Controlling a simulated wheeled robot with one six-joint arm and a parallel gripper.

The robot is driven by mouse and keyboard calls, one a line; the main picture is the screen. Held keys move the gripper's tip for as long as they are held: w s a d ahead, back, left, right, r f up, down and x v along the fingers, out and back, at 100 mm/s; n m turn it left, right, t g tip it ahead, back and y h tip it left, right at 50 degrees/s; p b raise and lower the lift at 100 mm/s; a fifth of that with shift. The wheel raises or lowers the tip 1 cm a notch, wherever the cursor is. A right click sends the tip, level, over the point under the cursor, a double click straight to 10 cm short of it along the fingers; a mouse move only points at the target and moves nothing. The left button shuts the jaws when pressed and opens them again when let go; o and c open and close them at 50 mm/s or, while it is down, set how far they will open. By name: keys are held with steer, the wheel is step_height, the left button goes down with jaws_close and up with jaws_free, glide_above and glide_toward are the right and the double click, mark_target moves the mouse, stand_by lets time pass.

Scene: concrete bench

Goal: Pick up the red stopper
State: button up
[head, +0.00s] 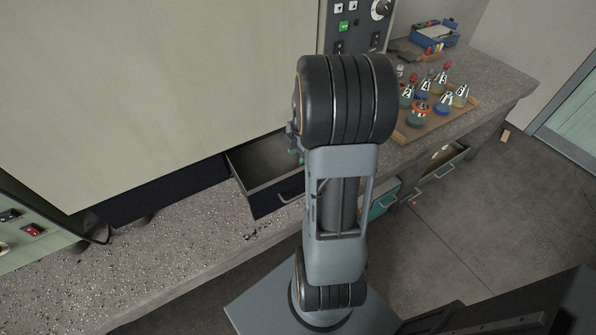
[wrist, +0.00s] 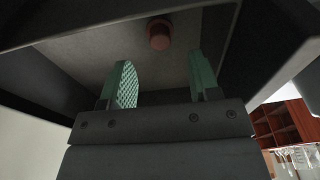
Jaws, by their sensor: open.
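In the wrist view a small round red stopper (wrist: 158,36) lies on the grey floor of an open drawer (wrist: 100,50), just beyond my fingertips. My gripper (wrist: 162,78) is open and empty, with its two green fingers apart and the stopper roughly in line with the gap between them. In the head view my gripper (head: 294,140) shows only in part at the open drawer (head: 272,190); my own arm hides the rest. The stopper in the drawer cannot be seen in the head view.
The drawer walls stand close around my gripper. Right of my arm, several flasks, some with red stoppers (head: 447,65), stand on a wooden board (head: 405,131). A blue box (head: 435,36) is behind them. Another drawer (head: 443,163) is open at the lower right. A large pale cabinet (head: 150,80) fills the left.

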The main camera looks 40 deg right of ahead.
steer(key=shift+a+f, duration=0.15)
steer(key=shift+f, duration=1.15)
steer(key=shift+a+f, duration=0.1)
steer(key=shift+f, duration=1.2)
steer(key=c, duration=1)
